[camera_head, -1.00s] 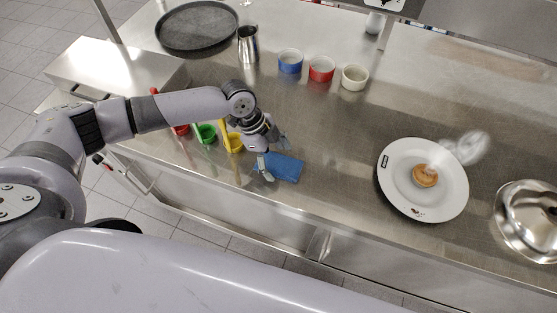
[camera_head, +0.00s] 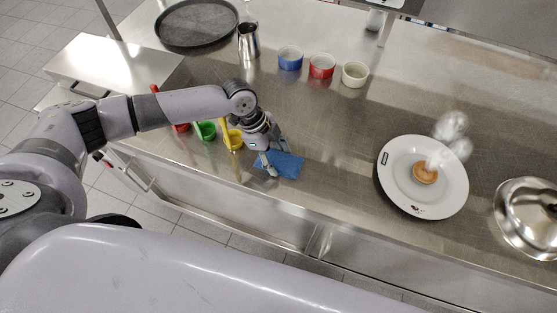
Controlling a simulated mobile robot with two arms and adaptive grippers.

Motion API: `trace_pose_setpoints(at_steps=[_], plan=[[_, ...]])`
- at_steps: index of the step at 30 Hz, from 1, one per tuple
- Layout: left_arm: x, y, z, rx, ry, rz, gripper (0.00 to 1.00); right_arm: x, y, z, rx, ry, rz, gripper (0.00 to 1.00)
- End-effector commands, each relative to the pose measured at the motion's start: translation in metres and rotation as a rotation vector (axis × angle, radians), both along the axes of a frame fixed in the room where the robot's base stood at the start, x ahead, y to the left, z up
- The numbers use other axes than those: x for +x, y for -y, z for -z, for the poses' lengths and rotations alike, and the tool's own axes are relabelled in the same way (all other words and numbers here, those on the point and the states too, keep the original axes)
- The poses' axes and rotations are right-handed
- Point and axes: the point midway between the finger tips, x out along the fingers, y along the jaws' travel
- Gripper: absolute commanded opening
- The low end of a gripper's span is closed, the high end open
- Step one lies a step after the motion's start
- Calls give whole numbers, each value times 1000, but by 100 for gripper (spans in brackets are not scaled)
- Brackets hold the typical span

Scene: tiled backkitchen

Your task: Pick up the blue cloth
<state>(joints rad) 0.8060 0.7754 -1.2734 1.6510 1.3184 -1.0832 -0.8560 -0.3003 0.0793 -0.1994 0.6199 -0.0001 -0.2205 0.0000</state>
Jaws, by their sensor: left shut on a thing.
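The blue cloth (camera_head: 287,165) lies flat at the front edge of the steel counter, near the middle of the head view. My left gripper (camera_head: 277,164) reaches over it from the left and is shut on the cloth's left part. The fingers hide some of the cloth there. My right gripper does not show.
Red, green (camera_head: 205,131) and yellow (camera_head: 232,139) scoops stand left of my gripper. Blue (camera_head: 290,59), red (camera_head: 321,66) and cream (camera_head: 354,74) ramekins stand behind. A white plate (camera_head: 450,190) with food and a metal dome (camera_head: 528,215) are right. The counter between cloth and plate is clear.

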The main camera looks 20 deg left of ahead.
Motion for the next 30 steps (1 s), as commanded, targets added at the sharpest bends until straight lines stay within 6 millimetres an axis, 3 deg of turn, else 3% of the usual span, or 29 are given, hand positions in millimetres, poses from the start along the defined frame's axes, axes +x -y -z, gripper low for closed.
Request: trace_pose_setpoints(at_steps=[14, 20, 30], plan=[[1, 0, -9, 0, 2, -1, 27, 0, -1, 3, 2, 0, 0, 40], [1, 0, -36, -2, 4, -1, 27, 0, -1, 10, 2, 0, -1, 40], [1, 0, -110, -1, 7, 0, 27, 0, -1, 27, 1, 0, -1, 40]])
